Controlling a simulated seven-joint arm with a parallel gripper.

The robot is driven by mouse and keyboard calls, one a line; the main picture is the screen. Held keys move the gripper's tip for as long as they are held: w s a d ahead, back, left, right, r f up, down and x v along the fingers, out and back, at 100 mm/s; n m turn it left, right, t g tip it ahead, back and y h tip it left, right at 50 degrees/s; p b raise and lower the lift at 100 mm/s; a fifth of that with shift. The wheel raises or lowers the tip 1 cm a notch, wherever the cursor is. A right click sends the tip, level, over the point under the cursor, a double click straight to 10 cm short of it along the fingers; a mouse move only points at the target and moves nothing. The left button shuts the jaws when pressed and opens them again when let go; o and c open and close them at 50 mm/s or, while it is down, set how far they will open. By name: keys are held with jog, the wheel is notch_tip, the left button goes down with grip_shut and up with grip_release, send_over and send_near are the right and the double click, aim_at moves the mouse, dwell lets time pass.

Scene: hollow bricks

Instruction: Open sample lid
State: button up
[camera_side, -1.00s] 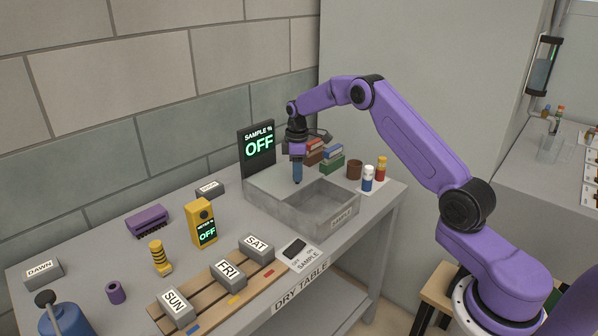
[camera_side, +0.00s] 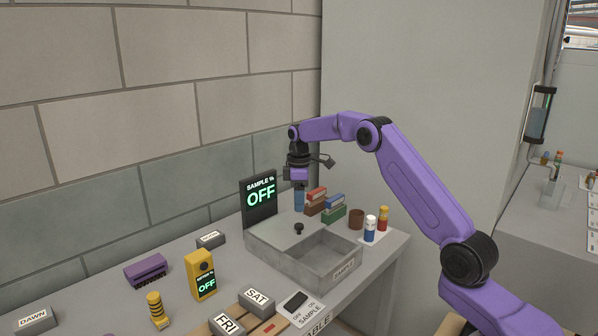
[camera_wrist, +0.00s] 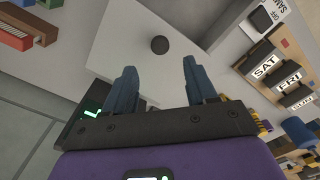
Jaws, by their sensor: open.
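The grey sample box (camera_side: 288,262) stands on the table with its front label reading SAMPLE. Its flat lid (camera_side: 272,232) covers the rear-left part, and the front-right part of the box is open, showing an empty-looking inside. A black knob (camera_side: 298,228) stands up on the lid. My gripper (camera_side: 299,208) is above the lid, over the knob and apart from it. In the wrist view the two blue fingers of my gripper (camera_wrist: 158,68) are spread with nothing between them. The knob (camera_wrist: 159,45) shows beyond the fingertips on the pale lid (camera_wrist: 120,45).
A SAMPLE % display (camera_side: 259,200) reading OFF stands behind the box. Stacked coloured blocks (camera_side: 325,204), a brown cup (camera_side: 356,218) and two small bottles (camera_side: 370,228) stand to its right. A yellow meter (camera_side: 200,275) and labelled grey bricks (camera_side: 257,299) are to the left and front.

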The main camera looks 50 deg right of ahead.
notch_tip(320, 180, up, 10)
jog(key=shift+f, duration=0.2)
dwell(0.5)
jog(key=s+a+r+n, duration=0.1)
jog(key=s+a, duration=0.2)
jog(key=a, duration=0.4)
jog(key=s+a+r, duration=0.1)
jog(key=s+a, duration=0.2)
jog(key=a, duration=0.4)
jog(key=s+a, duration=0.8)
jog(key=s, duration=0.4)
jog(key=s+d+f+n, duration=0.1)
jog(key=s+f, duration=0.3)
jog(key=s, duration=1)
jog(key=s+d+f+n, duration=0.1)
jog(key=s+f, duration=0.2)
jog(key=s, duration=1)
jog(key=shift+s+d+f+n, duration=0.3)
jog(key=shift+s+d+f, duration=0.05)
jog(key=shift+s, duration=0.05)
